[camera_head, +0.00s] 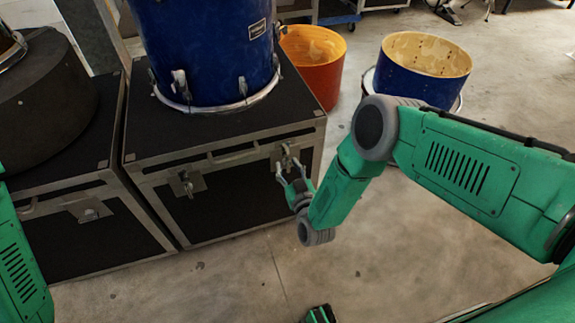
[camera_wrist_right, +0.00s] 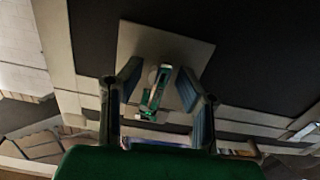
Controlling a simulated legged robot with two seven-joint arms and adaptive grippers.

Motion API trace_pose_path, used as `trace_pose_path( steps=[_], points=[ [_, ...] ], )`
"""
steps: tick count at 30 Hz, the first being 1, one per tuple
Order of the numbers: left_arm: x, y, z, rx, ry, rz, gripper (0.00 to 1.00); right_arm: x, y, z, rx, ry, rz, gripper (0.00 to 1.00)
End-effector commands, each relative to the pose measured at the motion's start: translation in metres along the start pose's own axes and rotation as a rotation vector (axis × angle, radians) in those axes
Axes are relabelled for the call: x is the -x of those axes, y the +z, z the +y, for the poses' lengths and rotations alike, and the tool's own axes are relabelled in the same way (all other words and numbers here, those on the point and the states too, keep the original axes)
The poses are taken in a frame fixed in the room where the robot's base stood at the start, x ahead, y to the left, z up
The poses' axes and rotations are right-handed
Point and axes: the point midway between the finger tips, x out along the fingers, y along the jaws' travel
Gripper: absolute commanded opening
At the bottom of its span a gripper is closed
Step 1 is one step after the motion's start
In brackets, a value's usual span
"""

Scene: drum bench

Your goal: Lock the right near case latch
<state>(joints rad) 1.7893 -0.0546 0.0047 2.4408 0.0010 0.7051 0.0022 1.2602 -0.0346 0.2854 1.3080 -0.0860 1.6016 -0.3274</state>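The black case (camera_head: 240,205) with metal edges stands on the floor with a blue drum on top. Its right near latch (camera_head: 287,152) is on the front face, on a metal plate near the right corner. My right gripper (camera_head: 289,166) is in front of this latch with its fingers apart. In the right wrist view, the latch plate (camera_wrist_right: 172,43) is ahead, and the latch's small turning piece (camera_wrist_right: 155,88) shows between the two fingers. I cannot tell if a finger touches it. The latch's exact turn is unclear. My left gripper is out of view.
A second latch (camera_head: 187,184) is on the left of the same case front. Another case (camera_head: 90,245) stands close on the left. The blue drum (camera_head: 215,50) sits on the case top. An orange drum (camera_head: 315,75) and another blue drum (camera_head: 420,75) stand behind. Floor in front is clear.

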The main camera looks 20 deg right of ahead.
Motion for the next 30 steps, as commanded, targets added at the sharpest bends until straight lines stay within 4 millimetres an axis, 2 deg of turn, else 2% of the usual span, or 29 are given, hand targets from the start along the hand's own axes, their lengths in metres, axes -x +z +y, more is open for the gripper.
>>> trace_pose_path(
  steps=[8,11,21,25,30],
  points=[
    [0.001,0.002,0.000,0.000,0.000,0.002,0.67,0.004,-0.002,0.000,-0.001,0.000,0.005,0.31],
    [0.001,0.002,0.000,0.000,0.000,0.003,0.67,0.018,-0.001,-0.001,-0.001,-0.001,0.003,0.31],
    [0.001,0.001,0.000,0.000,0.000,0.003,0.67,0.089,0.001,-0.001,-0.001,-0.002,-0.002,0.31],
    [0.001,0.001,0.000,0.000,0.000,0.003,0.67,0.107,0.001,-0.001,-0.001,-0.001,0.000,0.31],
    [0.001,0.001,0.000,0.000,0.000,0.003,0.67,0.118,0.001,0.000,0.000,0.000,0.001,0.31]
  ],
)
